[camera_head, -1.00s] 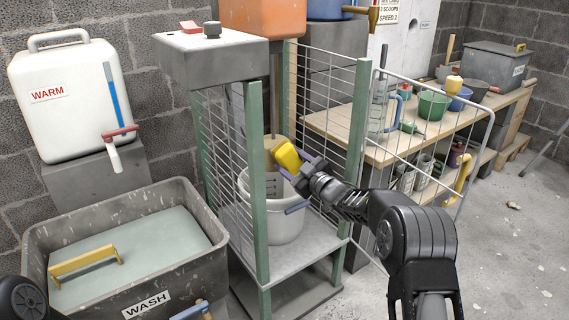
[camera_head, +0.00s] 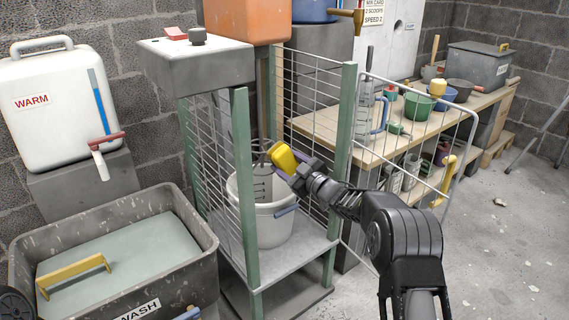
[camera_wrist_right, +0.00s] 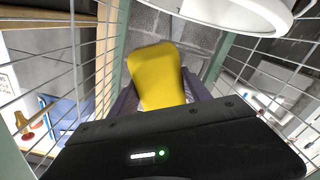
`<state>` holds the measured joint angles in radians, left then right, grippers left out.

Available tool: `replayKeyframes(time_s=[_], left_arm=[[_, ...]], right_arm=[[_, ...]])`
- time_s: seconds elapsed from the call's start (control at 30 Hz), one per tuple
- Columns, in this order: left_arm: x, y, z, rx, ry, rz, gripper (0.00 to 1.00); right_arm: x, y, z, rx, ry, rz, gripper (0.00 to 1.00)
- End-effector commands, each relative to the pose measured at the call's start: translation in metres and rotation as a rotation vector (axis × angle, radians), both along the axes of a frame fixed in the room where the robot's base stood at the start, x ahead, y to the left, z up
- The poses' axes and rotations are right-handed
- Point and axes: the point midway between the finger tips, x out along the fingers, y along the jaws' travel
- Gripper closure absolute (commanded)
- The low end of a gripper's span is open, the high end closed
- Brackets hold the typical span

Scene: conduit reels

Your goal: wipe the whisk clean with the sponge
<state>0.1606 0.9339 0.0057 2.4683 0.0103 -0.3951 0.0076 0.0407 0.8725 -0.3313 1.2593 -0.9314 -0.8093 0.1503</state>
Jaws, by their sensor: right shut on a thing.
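The yellow sponge (camera_head: 282,157) is gripped in my right gripper (camera_head: 293,166), inside the mesh cage above the white bucket. It also shows between the fingers in the right wrist view (camera_wrist_right: 157,75). The whisk (camera_head: 262,184) hangs on a vertical shaft under the mixer head, with its lower part inside the bucket (camera_head: 275,229). The sponge is right beside the upper part of the whisk; I cannot tell if they touch. Thin dark wires show at the whisk's top, and its lower part looks grey. My left gripper is not in view.
Green posts (camera_head: 244,190) and wire mesh surround the bucket, and an open mesh gate (camera_head: 455,165) stands at right. A wash tub (camera_head: 190,275) is at lower left, below a WARM water tank (camera_head: 66,105). A cluttered bench (camera_head: 345,135) stands behind.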

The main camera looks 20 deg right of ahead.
Motion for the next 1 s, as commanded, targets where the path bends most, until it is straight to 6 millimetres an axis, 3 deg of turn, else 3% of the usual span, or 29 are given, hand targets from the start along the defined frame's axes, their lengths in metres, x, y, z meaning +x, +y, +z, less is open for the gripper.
replayKeyframes(time_s=[0.23,0.7,1.0], left_arm=[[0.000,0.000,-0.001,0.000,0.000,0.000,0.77],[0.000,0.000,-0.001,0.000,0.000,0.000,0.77],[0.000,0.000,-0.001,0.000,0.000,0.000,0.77]], right_arm=[[-0.010,-0.002,0.000,0.001,0.000,0.004,1.00],[-0.053,-0.019,0.000,0.000,0.000,0.004,1.00],[-0.057,-0.019,0.000,0.000,0.000,0.006,1.00]])
